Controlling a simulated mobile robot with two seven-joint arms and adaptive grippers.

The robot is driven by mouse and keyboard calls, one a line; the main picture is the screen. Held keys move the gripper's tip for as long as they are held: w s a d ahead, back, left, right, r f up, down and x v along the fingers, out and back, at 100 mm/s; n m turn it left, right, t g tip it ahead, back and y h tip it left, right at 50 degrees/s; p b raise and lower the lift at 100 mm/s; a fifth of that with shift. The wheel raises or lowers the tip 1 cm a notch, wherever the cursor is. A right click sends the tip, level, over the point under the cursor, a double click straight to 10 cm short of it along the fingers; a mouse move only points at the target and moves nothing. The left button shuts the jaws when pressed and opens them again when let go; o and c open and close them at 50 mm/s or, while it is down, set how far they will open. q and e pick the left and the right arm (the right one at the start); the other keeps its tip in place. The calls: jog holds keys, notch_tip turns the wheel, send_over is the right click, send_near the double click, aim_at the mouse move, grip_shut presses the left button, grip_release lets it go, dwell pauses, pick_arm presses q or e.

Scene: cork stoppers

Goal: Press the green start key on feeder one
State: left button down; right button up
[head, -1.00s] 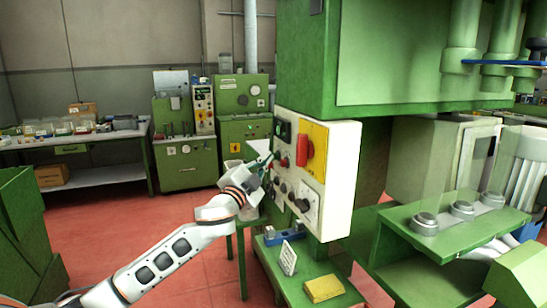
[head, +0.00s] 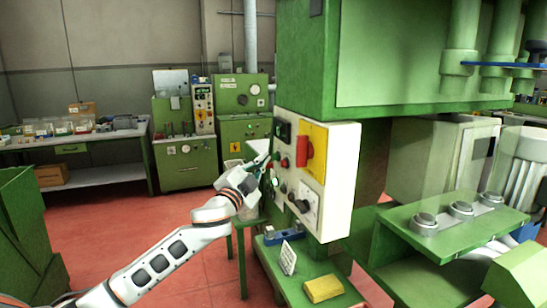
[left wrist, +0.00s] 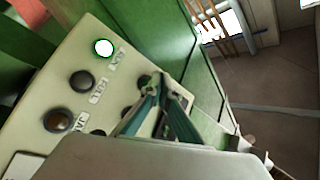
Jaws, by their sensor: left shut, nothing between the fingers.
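A white control panel (head: 335,165) on the green machine carries several knobs and buttons and a red rotary switch (head: 304,150) on a yellow plate. My left gripper (head: 266,160) is at the panel's left edge in the head view. In the left wrist view its fingers (left wrist: 162,92) are shut and empty, over the panel face. A round, brightly lit white button with a green rim (left wrist: 104,48) is up and left of the fingertips there. Its label is unreadable, so I cannot tell whether it is the start key. Contact with the panel cannot be told.
Black (left wrist: 80,81) and brown (left wrist: 57,120) buttons sit below the lit one. A workbench (head: 100,140) stands far left. Red floor is open between.

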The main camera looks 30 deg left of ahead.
pick_arm(q)
jog(key=shift+s+a, duration=0.15)
jog(key=shift+s, duration=0.05)
jog(key=shift+s+a, duration=1.65)
jog(key=shift+s, duration=0.25)
jog(key=s+d+f+n+g+h, duration=0.1)
jog(key=s+d+f+g, duration=0.2)
jog(key=f, duration=0.7)
jog(key=s+d+f+h, duration=0.1)
jog(key=s+d+f, duration=0.25)
jog(key=f, duration=0.75)
jog(key=s+d+f+n+g+h, duration=0.15)
jog(key=d+f, duration=0.35)
jog(key=f, duration=0.5)
jog(key=s+d+f+n+g, duration=0.2)
jog(key=s+d+f, duration=0.4)
jog(key=s+f, duration=0.4)
jog(key=s+d+f+n+g, duration=0.2)
jog(key=s+d+f, duration=0.4)
jog(key=s+f, duration=0.4)
jog(key=s+g, duration=0.1)
jog(key=s, duration=0.3)
jog(key=shift+f+h, duration=0.3)
jog(key=shift+h, duration=0.05)
